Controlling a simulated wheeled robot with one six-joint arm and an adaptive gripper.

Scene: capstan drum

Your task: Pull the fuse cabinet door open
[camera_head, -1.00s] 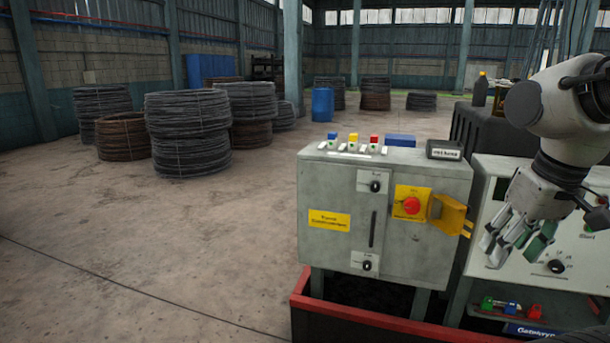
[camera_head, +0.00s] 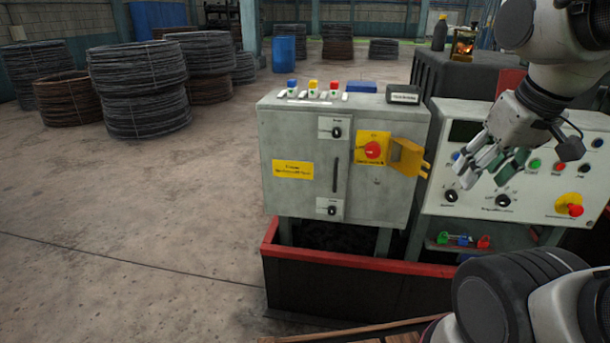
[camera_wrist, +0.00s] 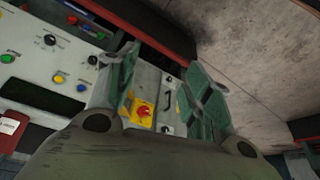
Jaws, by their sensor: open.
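The grey fuse cabinet (camera_head: 290,222) stands left of my gripper in the head view, its front closed. A dark vertical handle (camera_head: 336,175) sits between an upper knob (camera_head: 336,132) and a lower knob (camera_head: 332,210). A red rotary switch (camera_head: 373,150) on a yellow plate is right of the handle, with a yellow flap (camera_head: 407,157) swung out beside it. My gripper (camera_head: 490,168) is open and empty, in front of the control panel and apart from the cabinet. In the wrist view the handle (camera_wrist: 167,98) and red switch (camera_wrist: 144,111) show between my fingers (camera_wrist: 165,85).
The white control panel (camera_head: 550,150) with knobs and buttons stands right of the cabinet. A red-rimmed dark bin or plinth (camera_head: 360,290) runs below the cabinet. Small padlocks (camera_head: 462,240) lie under the panel. Wire coils (camera_head: 140,85) stand at left; the floor before them is clear.

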